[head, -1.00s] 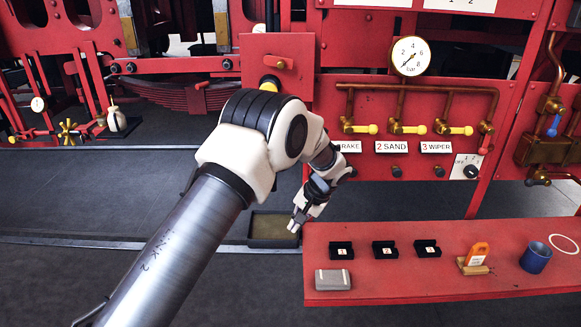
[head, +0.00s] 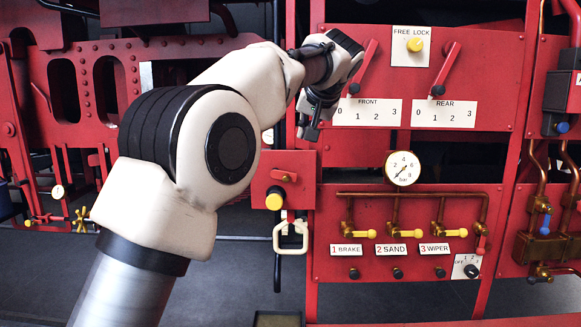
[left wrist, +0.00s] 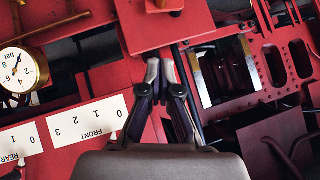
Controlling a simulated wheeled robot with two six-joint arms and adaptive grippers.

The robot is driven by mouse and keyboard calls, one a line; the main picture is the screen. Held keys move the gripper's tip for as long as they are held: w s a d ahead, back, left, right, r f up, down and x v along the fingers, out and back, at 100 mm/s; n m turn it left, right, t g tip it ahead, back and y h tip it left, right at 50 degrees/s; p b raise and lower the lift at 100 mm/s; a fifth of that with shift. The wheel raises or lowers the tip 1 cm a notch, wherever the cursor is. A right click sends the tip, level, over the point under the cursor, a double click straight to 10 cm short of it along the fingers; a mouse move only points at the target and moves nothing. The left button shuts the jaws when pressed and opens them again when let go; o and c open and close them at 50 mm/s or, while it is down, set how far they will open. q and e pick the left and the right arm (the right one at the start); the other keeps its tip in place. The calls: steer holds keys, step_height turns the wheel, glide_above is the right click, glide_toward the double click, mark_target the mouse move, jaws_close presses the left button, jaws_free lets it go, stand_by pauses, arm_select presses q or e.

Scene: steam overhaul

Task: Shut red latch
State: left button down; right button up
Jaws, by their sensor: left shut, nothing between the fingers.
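A red box (head: 294,165) sticks out left of the gauge panel in the head view. A small red handle (head: 285,177), likely the red latch, lies roughly level on its front, above a yellow knob (head: 274,201). My left gripper (head: 309,133) is above the box, beside the left end of the FRONT plate. It is shut and empty, apart from the handle. In the left wrist view my shut fingers (left wrist: 160,70) point towards a red surface. The latch itself is not clear there. My right gripper is not in view.
Two red levers stand on the upper panel, with FRONT (head: 367,112) and REAR (head: 444,114) plates under them. A pressure gauge (head: 402,168) and yellow-handled valves (head: 396,233) are to the right. A cream loop handle (head: 290,237) hangs below the box.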

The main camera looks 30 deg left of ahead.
arm_select(q)
steer(key=p, duration=0.3)
glide_above(287, 174)
steer(key=d, duration=0.3)
steer(key=f, duration=0.6)
steer(key=shift+s+a+f, duration=0.15)
steer(key=shift+a+f, duration=0.05)
steer(key=shift+f, duration=0.15)
steer(key=f, duration=0.2)
steer(key=shift+s+a+f, duration=0.3)
steer(key=shift+s+f, duration=0.1)
steer(key=shift+s+a+f, duration=0.1)
steer(key=shift+s+f, duration=0.1)
steer(key=shift+f, duration=0.2)
steer(key=shift+w+f, duration=0.1)
